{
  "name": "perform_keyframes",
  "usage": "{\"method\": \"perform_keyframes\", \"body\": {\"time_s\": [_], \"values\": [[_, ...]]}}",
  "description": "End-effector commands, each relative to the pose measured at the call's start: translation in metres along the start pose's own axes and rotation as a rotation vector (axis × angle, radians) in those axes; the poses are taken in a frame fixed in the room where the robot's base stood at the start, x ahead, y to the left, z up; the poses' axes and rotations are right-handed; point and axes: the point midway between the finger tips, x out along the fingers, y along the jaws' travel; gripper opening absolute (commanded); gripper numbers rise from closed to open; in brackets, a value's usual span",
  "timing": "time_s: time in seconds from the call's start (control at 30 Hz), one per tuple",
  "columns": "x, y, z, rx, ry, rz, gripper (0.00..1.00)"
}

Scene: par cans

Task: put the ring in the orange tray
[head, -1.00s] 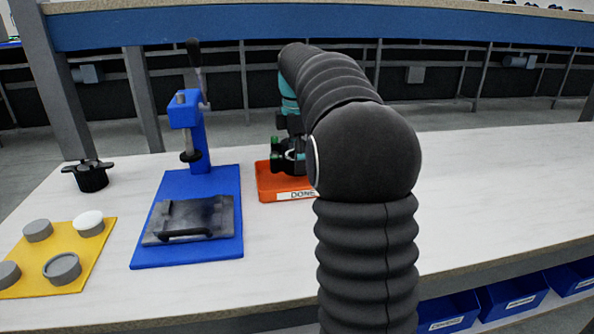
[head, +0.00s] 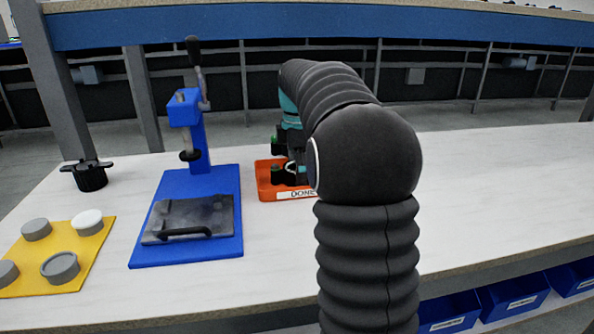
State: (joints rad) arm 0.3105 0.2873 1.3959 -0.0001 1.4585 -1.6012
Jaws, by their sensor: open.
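The orange tray (head: 263,186), with a "DONE" label on its front, sits on the bench behind and left of my arm. My gripper (head: 288,168) is open, low over the tray's left part. A small pale curved edge shows between its fingers; it may be the ring, but it is too small to be sure. I cannot tell whether it touches the tray floor. My arm hides the tray's right side.
A blue press (head: 188,120) with a grey plate on its base stands left of the tray. A yellow mat (head: 92,248) with several grey round parts lies at front left. A black knob-like part (head: 90,177) stands behind it. The bench is clear at right.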

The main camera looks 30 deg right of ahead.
Motion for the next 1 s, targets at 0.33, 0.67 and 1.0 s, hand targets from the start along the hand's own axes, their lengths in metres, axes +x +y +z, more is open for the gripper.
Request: {"method": "perform_keyframes", "body": {"time_s": [0.33,0.67,1.0], "values": [[-0.031,0.001,0.000,0.000,0.000,0.003,0.96],[-0.096,0.001,0.000,0.000,0.000,0.002,0.96],[-0.123,0.001,0.000,0.000,0.000,0.001,0.96]]}}
